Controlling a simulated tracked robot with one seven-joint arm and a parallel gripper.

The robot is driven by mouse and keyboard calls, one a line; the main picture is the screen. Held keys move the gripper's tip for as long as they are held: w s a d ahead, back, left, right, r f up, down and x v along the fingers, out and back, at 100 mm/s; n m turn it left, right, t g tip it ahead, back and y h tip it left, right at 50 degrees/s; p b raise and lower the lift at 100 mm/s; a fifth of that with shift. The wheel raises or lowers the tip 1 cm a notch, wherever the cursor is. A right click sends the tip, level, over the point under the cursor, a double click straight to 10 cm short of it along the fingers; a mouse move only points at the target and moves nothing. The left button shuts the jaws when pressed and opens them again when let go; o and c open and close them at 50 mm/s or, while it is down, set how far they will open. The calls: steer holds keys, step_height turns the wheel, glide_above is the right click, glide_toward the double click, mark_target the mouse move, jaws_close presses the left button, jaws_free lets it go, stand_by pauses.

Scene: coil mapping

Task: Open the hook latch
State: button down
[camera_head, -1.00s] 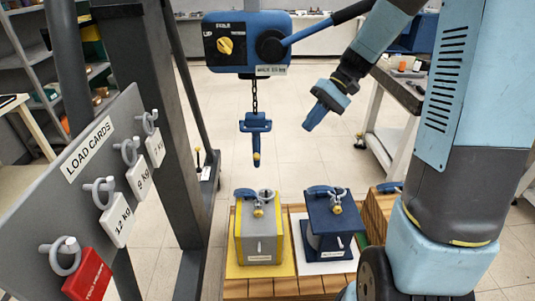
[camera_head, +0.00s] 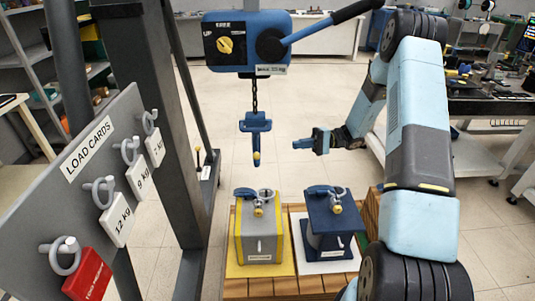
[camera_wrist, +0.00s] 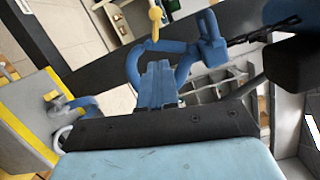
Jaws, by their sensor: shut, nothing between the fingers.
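The blue hook (camera_head: 256,124) hangs from a chain under the blue hoist and has a yellow-tipped part (camera_head: 256,158) at its lower end. In the wrist view the hook (camera_wrist: 210,45) lies beyond my fingertips, its curved blue body partly hidden by them. Its yellow tip (camera_wrist: 155,22) shows near the top of that view. My gripper (camera_head: 298,144) points left towards the hook from its right side, with a gap between them in the head view. My gripper (camera_wrist: 158,72) is shut and empty.
The hoist (camera_head: 248,42) has a long lever at its right. Below stand a grey-yellow block (camera_head: 259,237) and a dark blue block (camera_head: 333,225) with shackles. A load-card board (camera_head: 75,190) and grey posts fill the left. Open floor lies behind.

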steer(key=f, duration=0.1)
glide_toward(256, 149)
steer(key=s+a, duration=0.4)
steer(key=a, duration=0.1)
steer(key=shift+s+a+r+y, duration=0.3)
steer(key=shift+s+a, duration=0.1)
steer(key=shift+s, duration=0.15)
steer(key=shift+a, duration=0.15)
steer(key=shift+s+m, duration=0.1)
steer(key=shift+m, duration=0.2)
